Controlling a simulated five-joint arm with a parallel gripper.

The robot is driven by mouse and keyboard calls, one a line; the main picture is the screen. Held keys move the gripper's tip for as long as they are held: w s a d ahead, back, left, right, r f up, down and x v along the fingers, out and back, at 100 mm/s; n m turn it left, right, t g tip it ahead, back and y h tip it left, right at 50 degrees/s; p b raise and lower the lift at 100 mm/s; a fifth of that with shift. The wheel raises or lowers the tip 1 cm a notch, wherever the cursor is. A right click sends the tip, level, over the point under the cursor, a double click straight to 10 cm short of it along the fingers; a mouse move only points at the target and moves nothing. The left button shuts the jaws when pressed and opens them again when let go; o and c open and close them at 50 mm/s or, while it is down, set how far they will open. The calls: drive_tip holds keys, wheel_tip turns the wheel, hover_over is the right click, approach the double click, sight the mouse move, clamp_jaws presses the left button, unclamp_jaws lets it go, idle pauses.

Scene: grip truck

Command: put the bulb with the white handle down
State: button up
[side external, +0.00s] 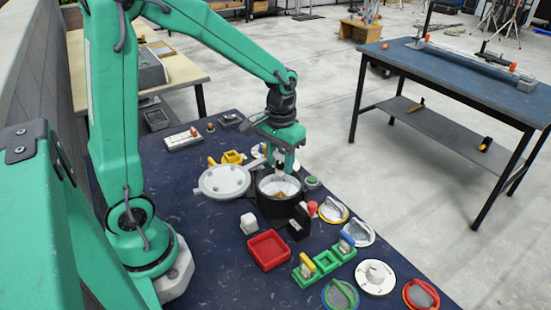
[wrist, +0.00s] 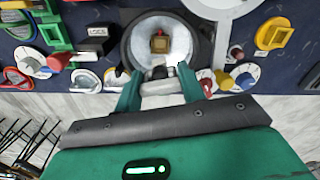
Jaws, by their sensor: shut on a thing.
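My gripper (side external: 279,163) hangs fingers-down over the rim of a round black pot (side external: 273,209) with a pale inside. In the wrist view the fingertips (wrist: 159,82) are closed on a small white and grey piece (wrist: 160,73), which looks like the white handle of the bulb. The bulb's own shape is mostly hidden and too small to make out. The held piece is at the pot's near rim in the wrist view; I cannot tell whether it touches. A small brown and yellow block (wrist: 160,43) is inside the pot.
A grey round lid (side external: 224,181) lies left of the pot. A black box (side external: 299,223) stands close at the pot's front right. Bare blue tabletop (side external: 195,235) shows at front left.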

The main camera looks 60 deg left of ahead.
drive_tip(key=shift+f, duration=4.4)
drive_tip(key=o, duration=1)
drive_tip(key=shift+f, duration=0.1)
drive_tip(key=shift+f, duration=0.15)
wheel_tip(320, 180, up, 8)
drive_tip(key=shift+f, duration=0.2)
drive_tip(key=shift+r, duration=0.15)
